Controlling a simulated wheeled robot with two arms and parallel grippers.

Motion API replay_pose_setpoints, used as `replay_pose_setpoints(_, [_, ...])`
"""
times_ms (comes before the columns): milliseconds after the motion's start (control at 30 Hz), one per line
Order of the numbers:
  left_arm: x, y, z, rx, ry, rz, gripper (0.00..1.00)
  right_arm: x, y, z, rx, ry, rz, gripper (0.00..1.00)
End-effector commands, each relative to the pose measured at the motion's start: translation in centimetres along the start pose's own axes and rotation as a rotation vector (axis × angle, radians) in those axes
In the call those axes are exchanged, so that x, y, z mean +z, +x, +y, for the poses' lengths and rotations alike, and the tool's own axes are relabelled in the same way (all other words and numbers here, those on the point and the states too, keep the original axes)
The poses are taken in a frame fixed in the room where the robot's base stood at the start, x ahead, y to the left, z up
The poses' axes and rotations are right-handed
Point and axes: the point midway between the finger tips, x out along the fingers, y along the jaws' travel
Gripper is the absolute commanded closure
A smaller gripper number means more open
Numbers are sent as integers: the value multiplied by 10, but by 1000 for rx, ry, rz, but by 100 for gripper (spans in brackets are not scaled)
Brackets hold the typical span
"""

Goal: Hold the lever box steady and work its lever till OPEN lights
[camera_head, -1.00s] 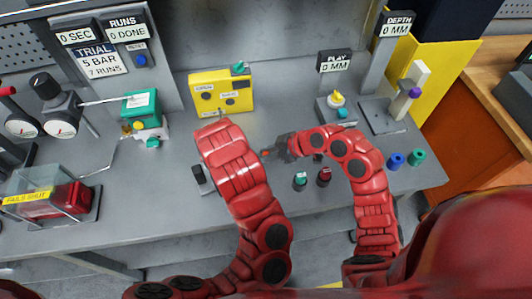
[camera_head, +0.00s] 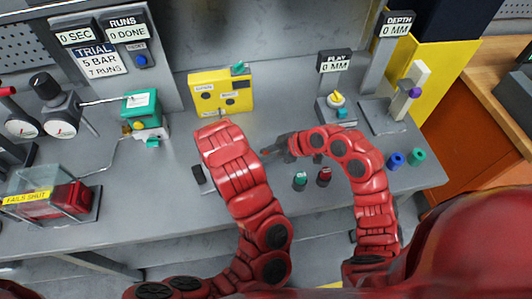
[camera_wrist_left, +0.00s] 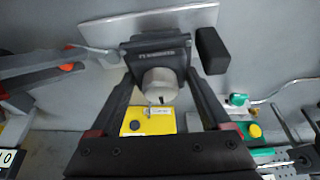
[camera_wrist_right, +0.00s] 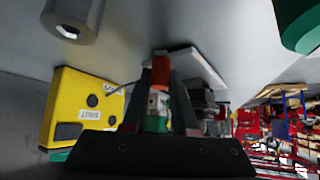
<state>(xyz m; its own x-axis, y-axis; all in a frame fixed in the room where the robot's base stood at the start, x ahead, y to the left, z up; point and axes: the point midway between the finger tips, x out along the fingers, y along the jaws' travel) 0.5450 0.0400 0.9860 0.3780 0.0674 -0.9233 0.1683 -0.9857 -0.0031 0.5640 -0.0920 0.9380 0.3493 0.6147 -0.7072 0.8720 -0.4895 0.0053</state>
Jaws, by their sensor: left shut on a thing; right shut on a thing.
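The lever box (camera_wrist_left: 155,47) is a dark block on a pale plate (camera_wrist_left: 175,20) in the left wrist view, with a round silver part facing the camera. My left gripper (camera_wrist_left: 160,76) is shut on it, with a finger on each side. In the head view my left forearm hides this grip. My right gripper (camera_head: 274,150) reaches in from the right, shut on a short red piece (camera_wrist_right: 160,70) that looks like the lever's grip. The yellow indicator box (camera_head: 222,93) carries dark round lamps (camera_head: 231,99); neither looks lit.
A black block (camera_head: 199,174) lies beside my left forearm. A teal-topped device (camera_head: 143,108) stands left of the yellow box. Green (camera_head: 300,181) and red (camera_head: 324,177) pieces stand near my right arm. The bench is clear between the yellow box and the PLAY stand (camera_head: 336,105).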

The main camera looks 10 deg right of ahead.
Motion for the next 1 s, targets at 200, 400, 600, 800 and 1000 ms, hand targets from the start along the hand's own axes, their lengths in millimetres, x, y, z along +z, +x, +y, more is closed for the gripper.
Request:
replay_pose_setpoints(200, [0, 0, -1, -2, 0, 0, 100, 1, 0, 1, 6, 4, -2, 100])
replay_pose_setpoints(400, [0, 0, -1, -2, -1, 0, 100, 1, 0, 0, 11, 10, -2, 100])
replay_pose_setpoints(600, [0, 0, -1, -2, -1, 1, 100, 2, 0, -1, 19, 19, -4, 100])
replay_pose_setpoints(800, [-1, 0, -1, -1, -2, 2, 100, 3, 0, -3, 33, 36, -6, 100])
replay_pose_setpoints(1000, [-1, -1, 0, 0, -2, 3, 100, 2, 0, -8, 74, 75, -6, 100])
